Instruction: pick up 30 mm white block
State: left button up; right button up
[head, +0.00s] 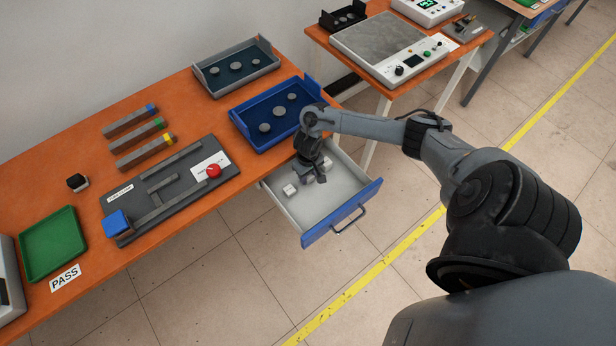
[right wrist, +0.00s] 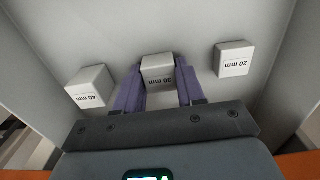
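The 30 mm white block (right wrist: 158,68) lies in the open drawer (head: 341,210), its label upside down in the right wrist view. My right gripper (head: 312,175) reaches down into the drawer. In the right wrist view its two purple fingers stand on either side of the 30 mm block and appear to touch both sides. The block appears to be at the drawer floor. The 40 mm white block (right wrist: 90,87) lies to its left and the 20 mm white block (right wrist: 234,59) to its right, both apart from the fingers. My left gripper is not in view.
The drawer's walls and blue front (head: 343,212) surround the gripper. A blue tray (head: 240,128) with grey discs stands on the orange table just above the drawer. A dark fixture with a red button (head: 213,170) sits to the left.

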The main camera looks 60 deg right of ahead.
jog(key=c, duration=0.5)
jog(key=shift+r, duration=0.1)
